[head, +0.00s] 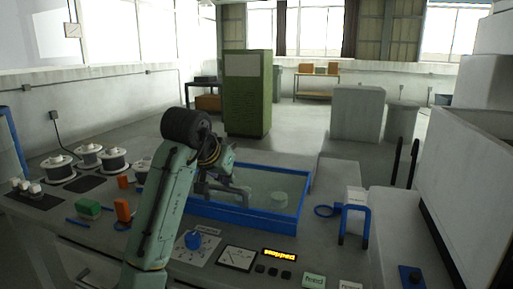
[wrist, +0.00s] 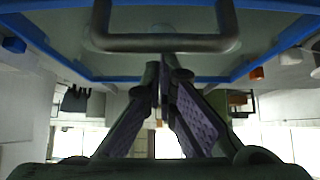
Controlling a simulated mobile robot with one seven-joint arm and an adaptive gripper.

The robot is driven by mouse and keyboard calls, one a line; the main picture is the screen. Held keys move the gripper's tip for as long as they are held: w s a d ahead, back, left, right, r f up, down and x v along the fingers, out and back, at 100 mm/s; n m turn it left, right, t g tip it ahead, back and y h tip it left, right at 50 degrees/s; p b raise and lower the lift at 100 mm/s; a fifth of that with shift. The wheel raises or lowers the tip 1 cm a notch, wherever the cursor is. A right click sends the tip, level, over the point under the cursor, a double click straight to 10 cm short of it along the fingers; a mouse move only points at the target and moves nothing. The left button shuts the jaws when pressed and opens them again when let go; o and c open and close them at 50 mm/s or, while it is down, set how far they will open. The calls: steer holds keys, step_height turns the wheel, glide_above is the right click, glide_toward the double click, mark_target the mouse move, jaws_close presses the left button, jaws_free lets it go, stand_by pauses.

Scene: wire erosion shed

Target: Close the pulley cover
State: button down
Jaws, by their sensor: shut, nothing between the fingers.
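A blue-framed panel (head: 303,205) with a greyish pane, likely the pulley cover, is in the middle of the head view. A pale round piece (head: 280,198) shows within the frame. How far the cover stands open cannot be told. In the wrist view the blue frame (wrist: 95,78) crosses the top, with a grey bar handle (wrist: 165,43) in front of it. My gripper (wrist: 162,75) is shut and empty, its fingertips very near the handle; contact cannot be told. In the head view my arm hides the frame's left part and the gripper's end is hard to make out.
Several spools (head: 113,158) and a green block (head: 88,209) lie on the left of the bench. A lit display (head: 280,255) and buttons are in front. A large white housing (head: 470,190) bounds the right side.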

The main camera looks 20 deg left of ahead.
steer(key=shift+s+f, duration=0.1)
steer(key=shift+s, duration=0.35)
steer(key=shift+f, duration=0.1)
steer(key=w, duration=0.1)
steer(key=w+r+p, duration=0.1)
steer(key=w+p, duration=0.1)
steer(key=shift+w+r, duration=0.4)
steer(key=b+v, duration=0.2)
steer(key=v, duration=0.7)
